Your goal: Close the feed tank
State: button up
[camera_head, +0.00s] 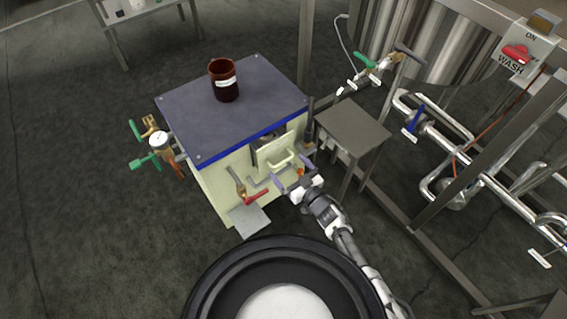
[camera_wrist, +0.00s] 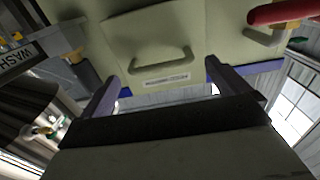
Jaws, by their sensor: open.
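A cream box-shaped unit (camera_head: 217,188) with a dark blue-edged top stands in the middle of the head view. On its front is a cream panel with a pale loop handle (camera_head: 283,159); a dark gap shows above it, and the panel seems tilted outward. The wrist view shows this handle (camera_wrist: 160,62) close up, above a small label too blurred to read. My gripper (camera_head: 293,177) is open and empty just in front of the panel. In the wrist view its two fingers (camera_wrist: 164,75) stand apart on either side of the handle, not clearly touching it.
A red-handled valve (camera_head: 255,196) sits left of the panel. A brown jar (camera_head: 224,81) stands on the top, and a gauge with green valves (camera_head: 157,142) juts from the left side. A grey side table (camera_head: 352,128) and steel piping are at right. The floor at left is clear.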

aim_at(277, 154)
jog(key=shift+b+x, duration=0.3)
jog(key=shift+x, duration=1.6)
jog(key=shift+c, duration=0.3)
jog(key=shift+s, duration=0.1)
jog(key=c, duration=1.1)
jog(key=b+x, duration=0.2)
jog(key=x, duration=0.2)
jog(key=shift+f, duration=0.1)
jog(key=o, duration=1.2)
jog(key=shift+c, duration=0.2)
